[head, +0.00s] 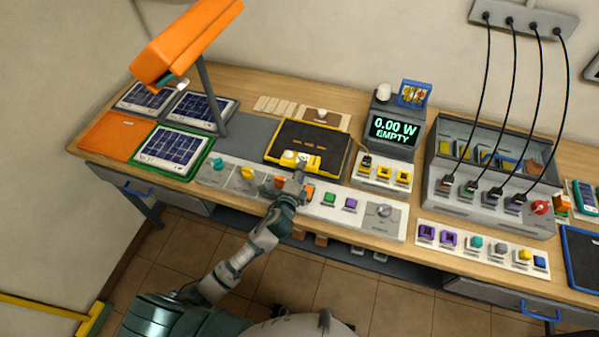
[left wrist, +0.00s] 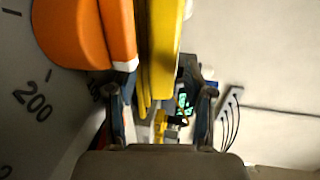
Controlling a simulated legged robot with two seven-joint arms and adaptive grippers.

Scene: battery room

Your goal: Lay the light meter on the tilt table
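The light meter (head: 301,161), a yellow body with a white dome, lies at the front edge of a black tray with yellow edges (head: 285,139). My left gripper (head: 299,176) is at its near side. In the left wrist view the yellow body (left wrist: 166,45) shows between and beyond the spread fingers (left wrist: 160,95); I see no clear grip on it. A flat grey plate (head: 258,128) lies beside the lamp post, left of the tray. I cannot tell for certain whether it is the tilt table. My right gripper is out of view.
An orange lamp (head: 187,43) overhangs the left of the bench. Solar panels (head: 178,141) and an orange board (head: 108,131) lie there. A console with coloured knobs (head: 370,216) runs along the front. A display (head: 394,129) reads 0.00 W EMPTY. Cables hang at the right.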

